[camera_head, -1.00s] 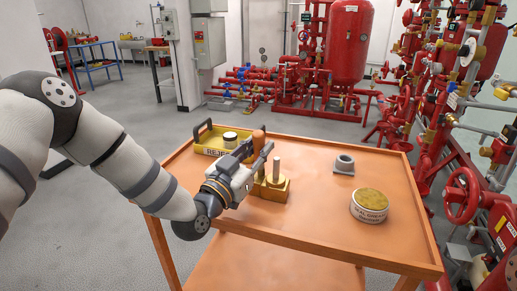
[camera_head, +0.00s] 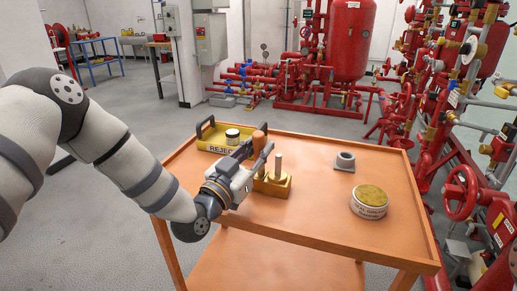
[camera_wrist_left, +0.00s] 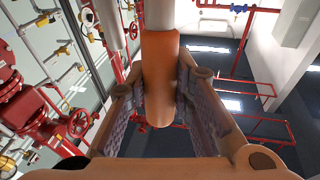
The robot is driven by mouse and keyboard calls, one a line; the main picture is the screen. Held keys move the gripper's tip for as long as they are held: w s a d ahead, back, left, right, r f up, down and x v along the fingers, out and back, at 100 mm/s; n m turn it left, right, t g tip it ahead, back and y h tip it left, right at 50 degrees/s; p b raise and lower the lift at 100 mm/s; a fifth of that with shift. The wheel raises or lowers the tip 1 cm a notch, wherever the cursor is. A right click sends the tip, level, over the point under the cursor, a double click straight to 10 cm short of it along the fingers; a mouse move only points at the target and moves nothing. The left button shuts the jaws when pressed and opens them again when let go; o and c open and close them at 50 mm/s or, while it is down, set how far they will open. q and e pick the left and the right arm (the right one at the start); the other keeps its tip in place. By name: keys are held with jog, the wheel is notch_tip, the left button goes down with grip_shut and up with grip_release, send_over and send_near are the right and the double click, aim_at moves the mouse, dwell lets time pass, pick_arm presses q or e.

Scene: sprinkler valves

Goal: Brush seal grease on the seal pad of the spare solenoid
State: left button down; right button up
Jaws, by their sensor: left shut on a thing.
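My left gripper (camera_head: 255,153) is shut on the upright orange handle (camera_head: 259,137) of what looks like the brush. In the left wrist view the handle (camera_wrist_left: 160,85) sits between both finger pads, with a pale grey shaft beyond it. The brush's bristles cannot be made out. The seal grease tin (camera_head: 369,203), round and white with a yellowish top, stands at the right of the table. A grey ring-shaped part (camera_head: 345,162), possibly the spare solenoid, lies farther back.
The orange table (camera_head: 310,222) has a raised rim. A yellow reject tray (camera_head: 212,148) with black handles holds a round black-and-white part (camera_head: 232,135) at the back left. The table's front and middle are clear. Red pipes and valves (camera_head: 462,195) stand close to the right.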

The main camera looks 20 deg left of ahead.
pick_arm(q)
jog(key=shift+w, duration=0.85)
notch_tip(320, 180, up, 8)
jog(key=shift+f+p, duration=0.25)
jog(key=shift+p, duration=1)
jog(key=shift+f, duration=0.1)
pick_arm(e)
jog(key=shift+t, duration=0.7)
jog(key=w+r, duration=0.3)
pick_arm(q)
jog(key=shift+f, duration=0.15)
pick_arm(e)
jog(key=shift+f, duration=0.1)
